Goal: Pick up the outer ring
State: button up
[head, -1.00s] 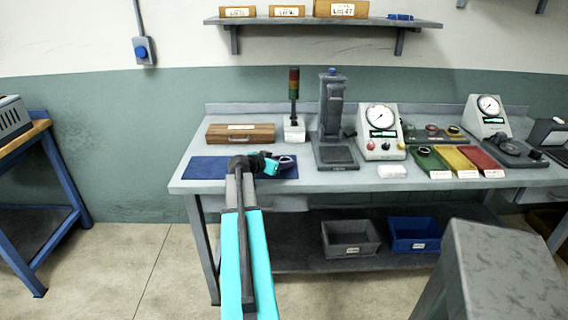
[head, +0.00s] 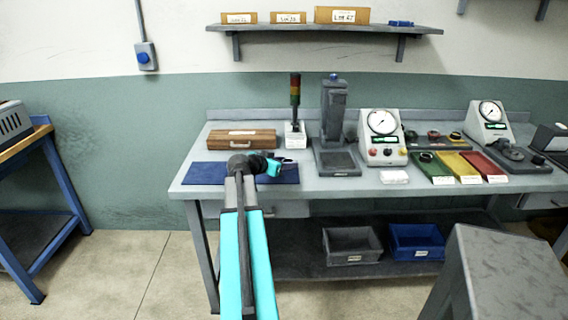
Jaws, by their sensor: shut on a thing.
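My gripper (head: 284,164) is at the end of my cyan and dark arm, over the right part of the dark blue mat (head: 203,173) on the workbench. It is shut on a small dark, metallic piece, which I take to be the outer ring (head: 287,162). The piece is tiny in this view and partly covered by the fingers. I cannot tell how far it is above the mat.
A wooden case (head: 241,139) lies behind the mat. A signal tower (head: 295,112), a dark press-like stand (head: 335,125) and a dial gauge box (head: 382,137) stand to the right. Green, yellow and red trays (head: 460,167) lie farther right. A grey block (head: 505,270) fills the lower right foreground.

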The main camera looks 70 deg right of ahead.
jog(key=s+a+b, duration=0.4)
jog(key=s+a, duration=0.1)
jog(key=a, duration=0.4)
jog(key=shift+s+r, duration=0.25)
jog(key=shift+r, duration=0.05)
jog(key=shift+b, duration=0.6)
jog(key=s+a+b, duration=0.1)
jog(key=b, duration=0.3)
jog(key=shift+a+r+b, duration=0.1)
jog(key=shift+a+b, duration=0.05)
jog(key=shift+b, duration=0.15)
jog(key=shift+a+r+b, duration=0.1)
jog(key=shift+a+b, duration=0.1)
jog(key=shift+b, duration=0.4)
jog(key=shift+r, duration=0.15)
notch_tip(320, 180, up, 9)
jog(key=p, duration=0.8)
jog(key=shift+p, duration=0.35)
